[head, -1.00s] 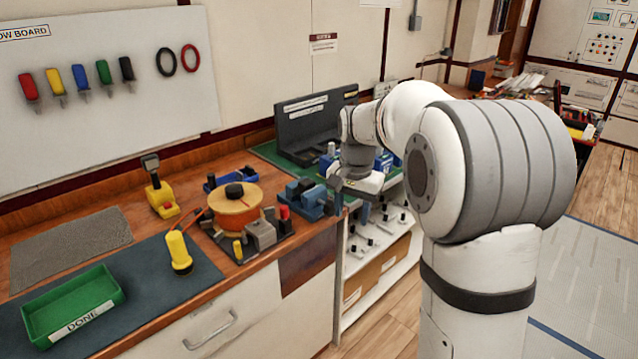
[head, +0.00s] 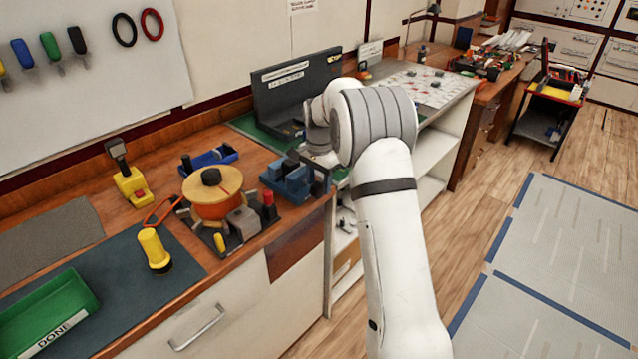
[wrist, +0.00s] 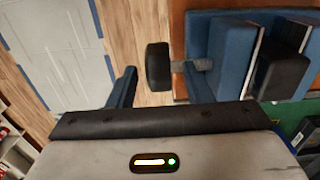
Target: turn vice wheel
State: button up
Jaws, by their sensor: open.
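The blue vice (head: 288,178) stands near the front edge of the wooden bench in the head view. In the wrist view its blue body (wrist: 232,55) is at the upper right, with a grey shaft reaching left to the black wheel (wrist: 158,66), seen edge-on. My gripper (wrist: 160,84) is open and empty. Its left finger shows clearly; the right one is hard to separate from the blue vice. The wheel appears between the finger lines, slightly beyond the tips; I cannot tell whether anything touches.
An orange round fixture (head: 213,195) with clamps stands left of the vice. A yellow torch (head: 154,250) and a green tray (head: 48,305) are farther left. A dark upright panel (head: 296,90) stands behind my arm. Open floor (head: 545,265) lies to the right.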

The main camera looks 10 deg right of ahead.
jog(key=shift+s+f, duration=0.1)
jog(key=shift+f, duration=0.55)
jog(key=c, duration=0.9)
jog(key=shift+a, duration=0.15)
jog(key=shift+c, duration=0.4)
jog(key=shift+f+b, duration=0.15)
jog(key=shift+b, duration=0.3)
